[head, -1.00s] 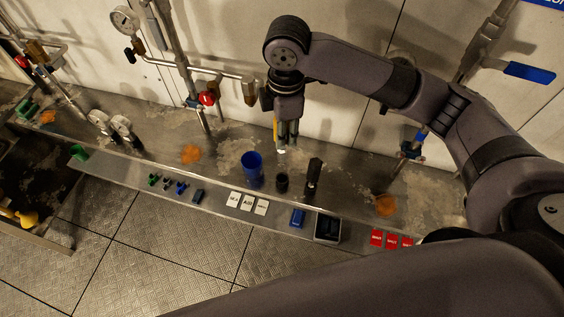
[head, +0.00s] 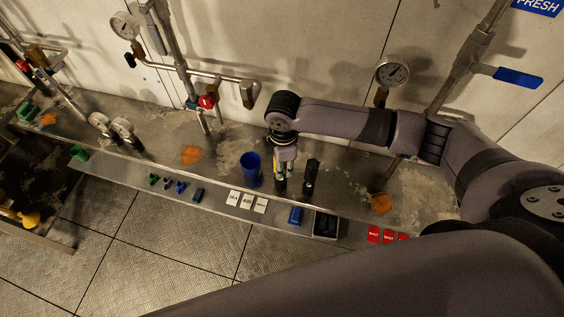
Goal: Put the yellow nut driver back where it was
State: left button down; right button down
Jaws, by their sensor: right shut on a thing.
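The yellow nut driver (head: 277,166) is a thin yellow strip in my right gripper (head: 284,167), in the middle of the head view. The gripper is shut on it and points down at the metal ledge. A small dark holder (head: 280,187) stands on the ledge directly below the gripper. The driver's lower end is at or just above this holder; I cannot tell whether it is inside. The fingers hide part of the driver. My left gripper is not in view.
A blue cup (head: 251,170) stands close left of the gripper, and a black upright tool (head: 311,176) close right. White labels (head: 247,201), a blue block (head: 296,215), a black tray (head: 326,226) and red tags (head: 374,234) line the front edge. Pipes and a gauge (head: 392,72) are behind.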

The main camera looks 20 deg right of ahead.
jog(key=c, duration=1.6)
grip_release()
jog(key=shift+c, duration=0.2)
jog(key=shift+o, duration=1.4)
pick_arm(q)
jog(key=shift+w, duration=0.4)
pick_arm(e)
jog(key=shift+o, duration=0.3)
notch_tip(320, 180, up, 11)
jog(key=b, duration=0.2)
jog(key=shift+f+b, duration=0.1)
jog(key=shift+b, duration=0.2)
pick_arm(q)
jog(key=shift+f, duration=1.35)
pick_arm(e)
jog(key=shift+r, duration=0.65)
